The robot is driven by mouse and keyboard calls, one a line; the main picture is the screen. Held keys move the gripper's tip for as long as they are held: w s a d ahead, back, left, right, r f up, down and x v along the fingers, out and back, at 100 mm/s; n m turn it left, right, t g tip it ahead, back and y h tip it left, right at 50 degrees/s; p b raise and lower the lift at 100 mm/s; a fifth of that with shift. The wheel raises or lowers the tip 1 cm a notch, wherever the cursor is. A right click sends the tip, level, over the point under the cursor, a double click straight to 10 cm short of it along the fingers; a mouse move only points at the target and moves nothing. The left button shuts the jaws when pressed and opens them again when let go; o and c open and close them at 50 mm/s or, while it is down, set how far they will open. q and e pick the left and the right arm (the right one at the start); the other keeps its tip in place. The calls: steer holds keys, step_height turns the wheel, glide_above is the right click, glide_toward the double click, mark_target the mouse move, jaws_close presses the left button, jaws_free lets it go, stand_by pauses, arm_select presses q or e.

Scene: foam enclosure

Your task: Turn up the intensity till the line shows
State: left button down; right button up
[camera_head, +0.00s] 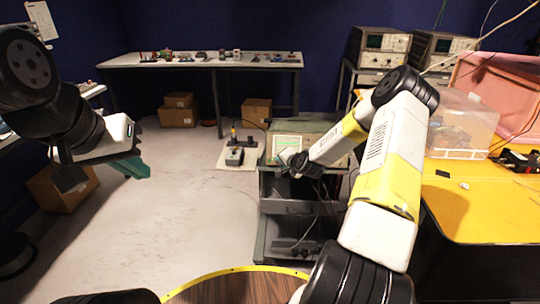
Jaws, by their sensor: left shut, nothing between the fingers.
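An instrument with a pale, greenish screen (287,143) stands on top of a dark cart in the middle of the view. I cannot make out a line on the screen. My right arm reaches down to the instrument from the right. My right gripper (296,163) is at the instrument's front, just below and right of the screen. It is small and dark here, and I cannot tell whether it touches a knob. The hand and forearm hide part of the front panel, and no intensity knob can be picked out. My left gripper (138,169) is shut and empty, away to the left above the floor.
The cart (290,208) has lower shelves. A yellow table (470,215) with a clear bin (462,125) stands close on the right. Two more instruments (383,45) stand behind. Boxes (62,188) lie at left; open floor lies left of the cart.

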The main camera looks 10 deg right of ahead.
steer(key=v, duration=0.5)
steer(key=shift+s, duration=0.1)
steer(key=s+a+r+n+g+h, duration=0.1)
steer(key=s+a+r+n+g, duration=0.2)
steer(key=s+r, duration=0.55)
steer(key=s+a+r+n+g, duration=0.1)
steer(key=s+a+r+n, duration=0.3)
steer(key=r, duration=0.8)
steer(key=s+a+r+n, duration=0.1)
steer(key=s+r, duration=0.2)
steer(key=s, duration=0.5)
steer(key=s+a+r+n+g, duration=0.1)
steer(key=s+r+n, duration=0.1)
steer(key=s, duration=0.6)
steer(key=s+r+n+y, duration=0.1)
steer(key=s+r, duration=0.3)
steer(key=s, duration=0.4)
steer(key=shift+s+a, duration=0.35)
steer(key=shift+a, duration=0.05)
